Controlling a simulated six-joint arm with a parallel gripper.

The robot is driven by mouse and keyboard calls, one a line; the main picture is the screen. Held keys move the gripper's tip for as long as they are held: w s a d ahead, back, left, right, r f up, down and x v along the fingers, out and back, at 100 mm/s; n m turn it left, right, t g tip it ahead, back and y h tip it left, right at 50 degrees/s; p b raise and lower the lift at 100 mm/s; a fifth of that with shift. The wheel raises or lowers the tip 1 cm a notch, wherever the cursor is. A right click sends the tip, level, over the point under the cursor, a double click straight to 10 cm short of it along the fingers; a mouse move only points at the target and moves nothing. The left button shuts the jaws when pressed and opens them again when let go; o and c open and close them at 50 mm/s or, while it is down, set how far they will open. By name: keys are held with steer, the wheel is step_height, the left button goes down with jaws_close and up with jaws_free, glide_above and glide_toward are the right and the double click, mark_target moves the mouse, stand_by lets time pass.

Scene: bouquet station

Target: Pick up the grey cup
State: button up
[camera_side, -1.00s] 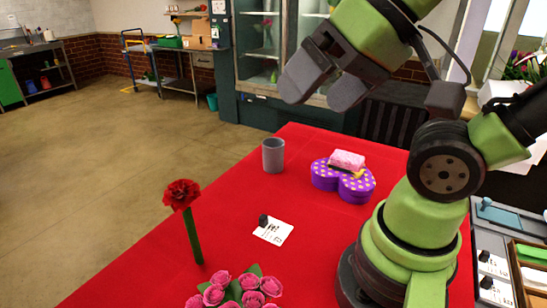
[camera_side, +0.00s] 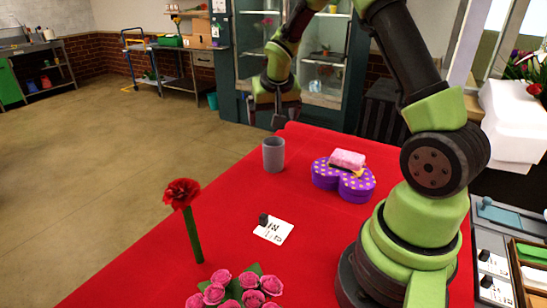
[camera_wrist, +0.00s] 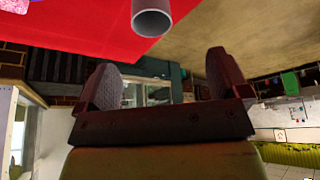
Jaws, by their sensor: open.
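The grey cup (camera_side: 273,155) stands upright on the red table near its far left edge in the side view. In the wrist view the grey cup (camera_wrist: 152,22) shows at the top centre, with its round rim towards the camera. My gripper (camera_side: 276,122) hangs above and beyond the cup, apart from it, with its fingers pointing down. In the wrist view my gripper (camera_wrist: 166,80) has its two fingers wide apart and nothing between them.
A purple polka-dot box (camera_side: 343,181) with a pink item (camera_side: 347,159) on top stands right of the cup. A white card (camera_side: 273,231) with a small dark block, a red flower (camera_side: 182,195) and pink roses (camera_side: 235,290) are nearer. Red cloth around the cup is clear.

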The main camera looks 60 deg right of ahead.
mark_target(273, 149)
steer(key=shift+s+d+x, duration=0.15)
steer(key=shift+s+x, duration=0.05)
steer(key=shift+x, duration=2.1)
steer(key=shift+s+d+x, duration=0.1)
steer(key=shift+s+x, duration=0.15)
steer(key=shift+x, duration=2.1)
steer(key=shift+s+d+x, duration=0.15)
steer(key=shift+s+x, duration=0.05)
steer(key=shift+x, duration=2.1)
steer(key=c, duration=1.1)
